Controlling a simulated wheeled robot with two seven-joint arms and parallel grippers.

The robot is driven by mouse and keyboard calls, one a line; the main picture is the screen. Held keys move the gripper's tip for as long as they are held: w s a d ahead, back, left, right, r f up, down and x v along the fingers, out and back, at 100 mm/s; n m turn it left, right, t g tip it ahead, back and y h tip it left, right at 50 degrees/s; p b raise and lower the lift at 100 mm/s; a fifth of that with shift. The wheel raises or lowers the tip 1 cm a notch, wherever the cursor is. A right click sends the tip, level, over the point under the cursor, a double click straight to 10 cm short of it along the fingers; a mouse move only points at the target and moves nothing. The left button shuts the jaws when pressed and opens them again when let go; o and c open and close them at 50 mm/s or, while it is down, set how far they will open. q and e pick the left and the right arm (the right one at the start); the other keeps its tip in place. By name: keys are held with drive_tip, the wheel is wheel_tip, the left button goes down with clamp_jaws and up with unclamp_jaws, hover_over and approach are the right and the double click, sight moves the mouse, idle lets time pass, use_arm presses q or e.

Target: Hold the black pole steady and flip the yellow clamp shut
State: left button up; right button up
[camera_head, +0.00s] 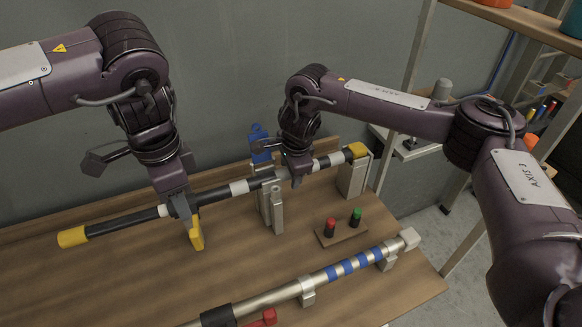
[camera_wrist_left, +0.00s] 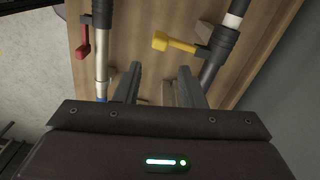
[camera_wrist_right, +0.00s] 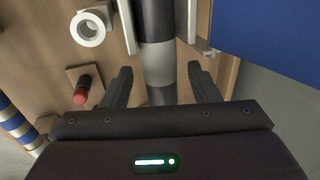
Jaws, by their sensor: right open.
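The black pole (camera_head: 122,221) has white bands and yellow ends and lies across supports at the back of the table. The yellow clamp (camera_head: 196,234) has its lever sticking out from the pole toward the front. In the left wrist view the yellow lever (camera_wrist_left: 176,43) juts sideways from a black collar, ahead of the fingers. My left gripper (camera_wrist_left: 158,84) is open and empty beside the pole, near the clamp. My right gripper (camera_wrist_right: 161,86) is open, with the pole (camera_wrist_right: 157,22) running between its fingers, which do not press on it; it shows no clear grip.
A silver pole with blue bands (camera_head: 272,298) lies in front, with a red lever (camera_head: 268,318). A small block with red (camera_head: 331,225) and green (camera_head: 356,214) buttons stands between the poles. A blue part (camera_head: 260,143) and grey posts stand behind and beside the pole.

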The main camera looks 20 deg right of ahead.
clamp_jaws()
use_arm(q)
drive_tip(key=c, duration=0.7)
drive_tip(key=shift+s+d+f+g+h, duration=0.15)
drive_tip(key=shift+f+g+h, duration=0.15)
drive_tip(key=shift+f, duration=0.05)
clamp_jaws()
use_arm(e)
drive_tip(key=shift+w, duration=0.1)
use_arm(q)
drive_tip(key=a+f+m+h, duration=0.1)
drive_tip(key=a+f+h, duration=0.4)
drive_tip(key=a+h, duration=0.3)
drive_tip(key=w+a+f+m+h, duration=0.1)
drive_tip(key=a+f+h, duration=0.5)
drive_tip(key=a+h, duration=0.3)
drive_tip(key=shift+w+a+f+m, duration=0.2)
drive_tip(key=shift+a+m, duration=0.1)
drive_tip(key=shift+a, duration=0.5)
